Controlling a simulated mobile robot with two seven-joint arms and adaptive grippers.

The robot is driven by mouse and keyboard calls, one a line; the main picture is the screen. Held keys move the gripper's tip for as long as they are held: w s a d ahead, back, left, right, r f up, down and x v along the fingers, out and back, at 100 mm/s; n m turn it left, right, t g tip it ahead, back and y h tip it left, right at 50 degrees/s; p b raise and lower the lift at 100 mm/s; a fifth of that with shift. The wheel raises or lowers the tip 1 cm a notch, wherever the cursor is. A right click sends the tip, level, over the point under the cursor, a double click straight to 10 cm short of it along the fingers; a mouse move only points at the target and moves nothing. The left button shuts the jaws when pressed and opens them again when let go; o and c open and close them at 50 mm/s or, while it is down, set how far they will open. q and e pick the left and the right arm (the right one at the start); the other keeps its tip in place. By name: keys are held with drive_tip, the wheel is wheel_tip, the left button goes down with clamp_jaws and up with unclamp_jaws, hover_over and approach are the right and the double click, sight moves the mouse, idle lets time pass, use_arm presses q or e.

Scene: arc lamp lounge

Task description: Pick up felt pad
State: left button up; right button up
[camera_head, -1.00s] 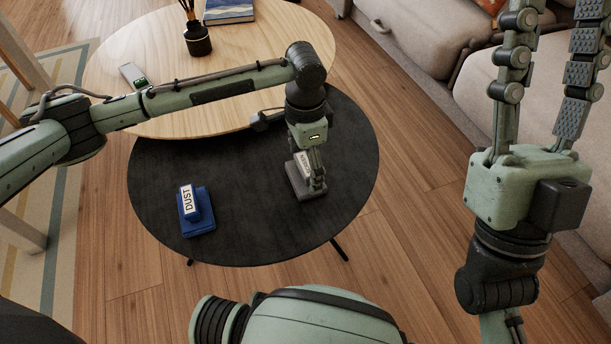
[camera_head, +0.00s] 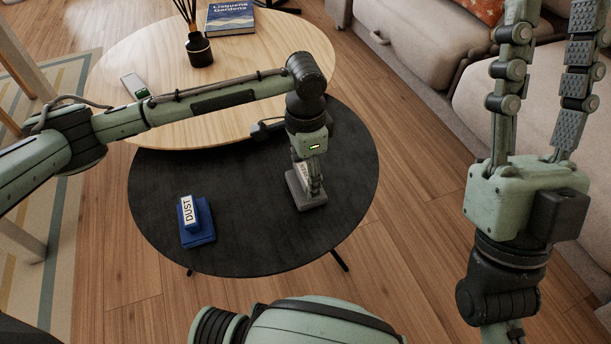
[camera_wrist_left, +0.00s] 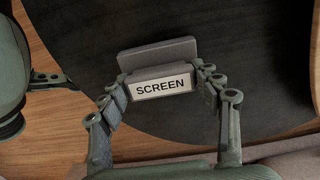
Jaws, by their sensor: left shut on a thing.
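The grey felt pad (camera_head: 296,190), a flat dark base with a raised grip, is at the right part of the round black table (camera_head: 255,245). In the left wrist view the pad (camera_wrist_left: 158,57) carries a white label reading SCREEN. My left gripper (camera_head: 309,184) comes down from above and is shut on the pad's grip, one finger at each end of the label, as the left wrist view shows (camera_wrist_left: 163,82). The pad appears to rest on the tabletop; I see no clear gap. My right gripper (camera_head: 548,25) points up at the right, fingers apart and empty, tips cut off.
A blue pad labelled DUST (camera_head: 197,222) lies on the black table's left part. Behind is a higher wooden table (camera_head: 125,65) with a reed diffuser (camera_head: 198,50), a book (camera_head: 230,18) and a small grey device (camera_head: 134,84). A beige sofa (camera_head: 420,50) stands at the right.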

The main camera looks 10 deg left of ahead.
sight(306, 173)
use_arm(q)
wheel_tip(306, 173, up, 4)
drive_tip(key=shift+r+p, duration=0.2)
drive_tip(key=shift+p, duration=0.6)
drive_tip(key=s+a+r+p, duration=0.2)
drive_tip(key=s+a+r, duration=0.2)
drive_tip(key=a, duration=0.7)
drive_tip(key=shift+r+p, duration=0.3)
drive_tip(key=shift+r, duration=0.85)
use_arm(e)
drive_tip(key=w+a+f+g+h, duration=0.1)
drive_tip(key=w+a+f+g, duration=0.2)
drive_tip(key=w+f+g, duration=0.2)
drive_tip(key=shift+w+a+f+g, duration=0.3)
drive_tip(key=shift+f+g, duration=0.65)
drive_tip(key=shift+g, duration=0.35)
